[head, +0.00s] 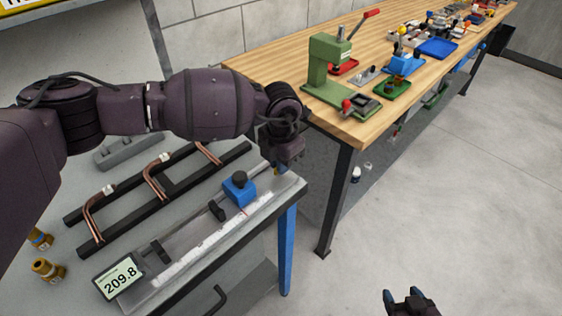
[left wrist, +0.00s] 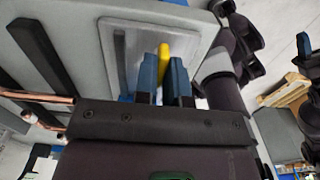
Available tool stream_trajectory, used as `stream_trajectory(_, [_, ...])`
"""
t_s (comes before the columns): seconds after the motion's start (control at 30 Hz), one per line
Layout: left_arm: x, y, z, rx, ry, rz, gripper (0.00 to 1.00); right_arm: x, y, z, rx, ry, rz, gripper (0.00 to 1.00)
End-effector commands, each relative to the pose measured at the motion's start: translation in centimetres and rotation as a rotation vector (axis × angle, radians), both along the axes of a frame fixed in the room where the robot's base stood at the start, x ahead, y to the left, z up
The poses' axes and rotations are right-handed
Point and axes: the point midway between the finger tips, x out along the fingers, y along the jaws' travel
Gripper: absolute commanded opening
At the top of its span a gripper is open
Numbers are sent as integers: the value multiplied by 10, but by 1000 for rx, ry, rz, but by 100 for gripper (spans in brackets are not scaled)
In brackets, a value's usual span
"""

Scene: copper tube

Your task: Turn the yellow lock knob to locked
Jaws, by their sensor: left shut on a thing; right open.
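The yellow lock knob (left wrist: 164,55) stands between the two blue fingertips of my left gripper (left wrist: 163,74) in the left wrist view. The gripper is shut on it. In the head view my left gripper (head: 278,168) is at the far right end of the grey measuring fixture (head: 200,265), and only a sliver of yellow shows there. How far the knob is turned cannot be seen. My right gripper (head: 404,298) is open and empty at the bottom of the head view, over the floor.
A blue block with a black knob (head: 240,188) sits on the fixture, close to my left gripper. A display reading 209.8 (head: 119,278) is at its near end. Bent copper tubes (head: 156,178) lie on a black rack (head: 92,247). A wooden bench (head: 345,128) stands behind.

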Motion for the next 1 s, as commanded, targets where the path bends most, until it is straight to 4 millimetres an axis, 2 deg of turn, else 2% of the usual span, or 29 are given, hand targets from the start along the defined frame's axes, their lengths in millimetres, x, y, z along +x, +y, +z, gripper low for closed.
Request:
stream_trajectory(0.07, [1, 0, 1, 0, -3, -2, 0, -3, 0, -2, 0, 7, -2, 58])
stream_trajectory(0.1, [1, 0, 1, 0, -3, -2, 17, -4, -1, -3, 0, 9, -2, 58])
stream_trajectory(0.23, [0, 0, 1, -1, -2, -1, 36, -4, -1, -3, 0, 11, -2, 58])
stream_trajectory(0.5, [0, 0, 1, 0, -1, -1, 36, 0, 0, -1, 0, 2, 0, 58])
stream_trajectory(0.63, [1, 0, 9, -1, -2, 0, 36, 4, 0, 3, 0, -7, 2, 58])
stream_trajectory(1.0, [1, 0, 72, -1, -4, -1, 36, 7, 1, 8, 0, -18, 4, 58])
